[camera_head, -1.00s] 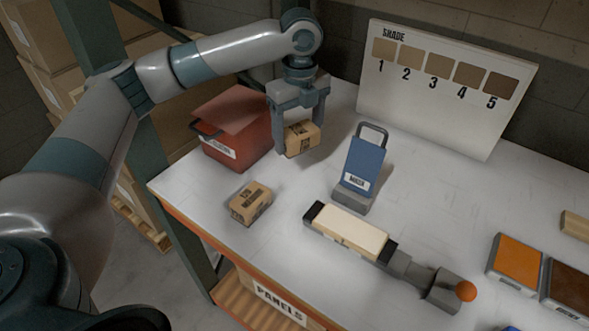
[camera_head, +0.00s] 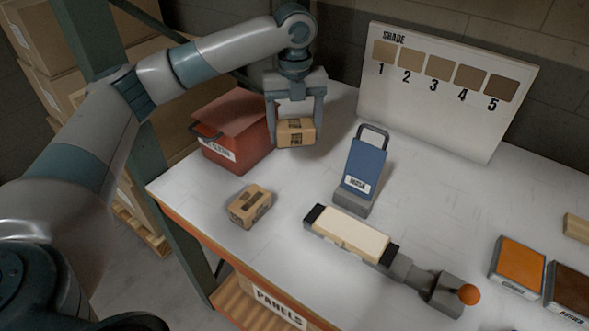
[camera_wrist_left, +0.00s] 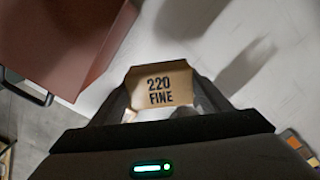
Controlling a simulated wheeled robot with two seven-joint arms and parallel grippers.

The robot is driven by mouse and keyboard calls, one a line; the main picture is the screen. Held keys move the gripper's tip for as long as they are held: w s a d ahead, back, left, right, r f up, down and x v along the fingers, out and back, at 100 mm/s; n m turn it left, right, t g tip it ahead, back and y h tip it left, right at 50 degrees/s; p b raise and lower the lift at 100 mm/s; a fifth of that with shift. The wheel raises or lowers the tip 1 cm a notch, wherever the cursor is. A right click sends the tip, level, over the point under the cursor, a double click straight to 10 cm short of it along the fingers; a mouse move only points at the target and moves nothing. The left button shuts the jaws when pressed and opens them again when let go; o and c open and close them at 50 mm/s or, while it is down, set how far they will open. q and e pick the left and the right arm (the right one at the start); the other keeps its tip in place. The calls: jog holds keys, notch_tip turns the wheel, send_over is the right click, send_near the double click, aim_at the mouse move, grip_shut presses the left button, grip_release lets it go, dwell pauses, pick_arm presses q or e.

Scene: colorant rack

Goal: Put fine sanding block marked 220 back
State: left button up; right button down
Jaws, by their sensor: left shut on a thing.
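My left gripper (camera_head: 297,128) is shut on a tan sanding block (camera_head: 296,133) and holds it above the table, just right of the red bin. In the left wrist view the block (camera_wrist_left: 160,88) shows "220 FINE" between the fingers. A second, similar tan block (camera_head: 250,206) lies on the table near its front left edge; its marking is too small to read. The red bin (camera_head: 238,143) has a tilted lid and a white label that I cannot read fully. It also shows in the left wrist view (camera_wrist_left: 65,35). My right gripper is not in view.
A blue-and-grey tool (camera_head: 364,165) stands right of the held block. A clamp holding a pale wooden piece (camera_head: 350,233) lies in front. Orange (camera_head: 518,262) and brown (camera_head: 570,290) pads sit at the right. A shade board (camera_head: 440,90) stands behind.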

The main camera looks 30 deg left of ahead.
pick_arm(q)
jog(key=p, duration=0.1)
send_over(294, 171)
notch_tip(294, 171, down, 5)
jog(key=shift+f, duration=0.1)
jog(key=shift+w+f, duration=0.1)
jog(key=shift+f, duration=0.4)
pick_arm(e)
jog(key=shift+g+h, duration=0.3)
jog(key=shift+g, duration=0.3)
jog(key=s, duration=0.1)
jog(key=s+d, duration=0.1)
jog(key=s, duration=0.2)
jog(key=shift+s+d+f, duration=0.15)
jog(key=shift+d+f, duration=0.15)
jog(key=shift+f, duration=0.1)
pick_arm(q)
jog(key=shift+f, duration=0.5)
notch_tip(294, 171, down, 3)
jog(key=shift+r+p, duration=0.2)
jog(key=shift+p, duration=0.35)
jog(key=shift+f, duration=0.1)
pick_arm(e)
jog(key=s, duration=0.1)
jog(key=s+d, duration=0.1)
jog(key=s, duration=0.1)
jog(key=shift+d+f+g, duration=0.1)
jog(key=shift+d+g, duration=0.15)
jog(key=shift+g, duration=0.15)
